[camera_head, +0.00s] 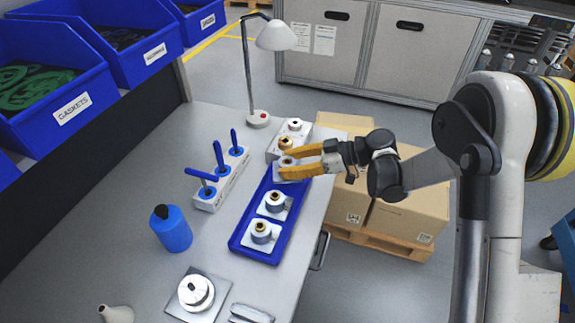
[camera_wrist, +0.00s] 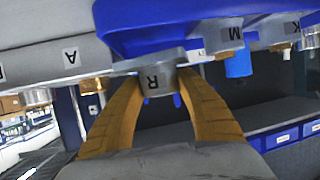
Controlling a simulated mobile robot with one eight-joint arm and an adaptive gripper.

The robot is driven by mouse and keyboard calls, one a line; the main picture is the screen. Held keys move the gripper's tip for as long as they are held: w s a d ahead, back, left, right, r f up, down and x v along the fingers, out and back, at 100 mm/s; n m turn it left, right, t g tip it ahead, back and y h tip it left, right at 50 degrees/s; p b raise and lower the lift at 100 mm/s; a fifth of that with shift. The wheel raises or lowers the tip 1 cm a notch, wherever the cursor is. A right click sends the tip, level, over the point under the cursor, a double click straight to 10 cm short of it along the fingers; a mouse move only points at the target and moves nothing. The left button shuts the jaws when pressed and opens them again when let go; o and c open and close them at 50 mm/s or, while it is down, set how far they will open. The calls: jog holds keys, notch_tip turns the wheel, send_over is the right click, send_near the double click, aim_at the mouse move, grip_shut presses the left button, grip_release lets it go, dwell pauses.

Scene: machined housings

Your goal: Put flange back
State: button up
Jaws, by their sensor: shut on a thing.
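My gripper (camera_head: 300,160) has orange fingers and sits at the far end of the blue tray (camera_head: 238,240). It is shut on a grey flanged part (camera_head: 287,161), partly hidden by the fingers. Two more flanged housings with dark-centred tops, one in the middle (camera_head: 274,203) and one nearer (camera_head: 261,232), sit in the tray. Beyond the gripper is a grey block (camera_head: 275,150) with a white-topped part (camera_head: 295,124) and a brass-coloured part (camera_head: 286,142).
A rack (camera_head: 207,203) with blue-handled tools stands left of the tray. A blue bottle (camera_head: 171,231), a plate with a white round part (camera_head: 196,292) and a lamp (camera_head: 259,118) are also on the bench. Cardboard boxes (camera_head: 405,210) stand beyond the bench's right edge.

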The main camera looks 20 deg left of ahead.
jog(key=shift+f+b, duration=0.6)
jog(key=o, duration=1.4)
jog(key=shift+c, duration=0.2)
jog(key=shift+r, duration=0.2)
jog(key=shift+w+d+r+p, duration=0.1)
jog(key=shift+d+r+p, duration=0.3)
jog(key=shift+r+p, duration=0.45)
jog(key=s+p+v, duration=0.1)
jog(key=p+v, duration=0.1)
jog(key=v, duration=0.9)
jog(key=shift+w+f+p, duration=0.2)
jog(key=shift+w+p, duration=0.1)
jog(key=shift+w, duration=0.15)
jog(key=shift+d+r, duration=0.1)
